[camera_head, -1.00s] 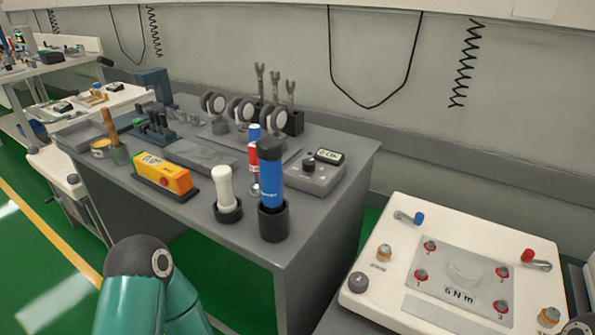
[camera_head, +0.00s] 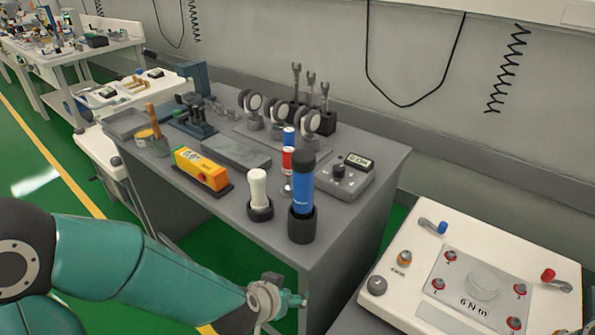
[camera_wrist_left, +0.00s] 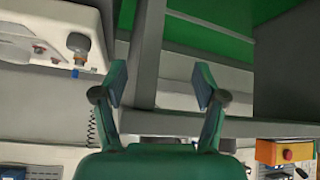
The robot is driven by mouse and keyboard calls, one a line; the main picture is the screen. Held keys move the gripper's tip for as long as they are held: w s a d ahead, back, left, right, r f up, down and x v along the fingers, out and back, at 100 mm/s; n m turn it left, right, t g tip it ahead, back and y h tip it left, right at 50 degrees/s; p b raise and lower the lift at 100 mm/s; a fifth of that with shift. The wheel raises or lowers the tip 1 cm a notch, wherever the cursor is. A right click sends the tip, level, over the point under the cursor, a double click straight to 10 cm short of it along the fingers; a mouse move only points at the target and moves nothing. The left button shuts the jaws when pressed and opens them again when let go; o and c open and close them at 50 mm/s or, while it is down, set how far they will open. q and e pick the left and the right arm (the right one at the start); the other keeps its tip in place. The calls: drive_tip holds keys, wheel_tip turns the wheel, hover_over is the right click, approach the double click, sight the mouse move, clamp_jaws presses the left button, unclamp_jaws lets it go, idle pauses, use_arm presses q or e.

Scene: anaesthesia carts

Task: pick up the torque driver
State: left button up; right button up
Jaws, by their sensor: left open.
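A blue-handled tool (camera_head: 302,195) with a black top, which looks like the torque driver, stands upright in a black cup (camera_head: 302,228) near the front right corner of the grey bench. A white-handled tool (camera_head: 258,187) stands in a second black holder just left of it. My left gripper (camera_head: 291,300) is low in front of the bench, below and apart from the blue tool. In the left wrist view its two fingers (camera_wrist_left: 160,84) are spread with nothing between them. The blue tool is not seen there. My right gripper is not in view.
A small red-and-blue item (camera_head: 288,160) and a grey display box (camera_head: 346,178) stand behind. A white 6 Nm panel (camera_head: 405,315) is at the right.

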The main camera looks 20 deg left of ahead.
use_arm(q)
wheel_tip(320, 180, up, 14)
drive_tip(key=t+p, duration=0.2)
drive_tip(key=t, duration=0.1)
drive_tip(key=t+p, duration=0.2)
drive_tip(key=p, duration=0.1)
approach(299, 181)
drive_tip(key=shift+m, duration=0.3)
drive_tip(key=p+x, duration=0.3)
drive_tip(key=x, duration=0.1)
drive_tip(key=p+x, duration=0.2)
drive_tip(key=shift+a+f+p, duration=0.25)
drive_tip(key=shift+f+p, duration=0.05)
drive_tip(key=shift+f, duration=0.1)
drive_tip(key=shift+w+f, duration=0.25)
drive_tip(key=shift+w, duration=0.35)
drive_tip(key=shift+w+d, duration=0.15)
drive_tip(key=shift+w, duration=0.25)
drive_tip(key=x, duration=0.4)
drive_tip(key=shift+w+d+r+p, duration=0.15)
drive_tip(key=shift+w+d+p, duration=0.1)
drive_tip(key=shift+p, duration=0.1)
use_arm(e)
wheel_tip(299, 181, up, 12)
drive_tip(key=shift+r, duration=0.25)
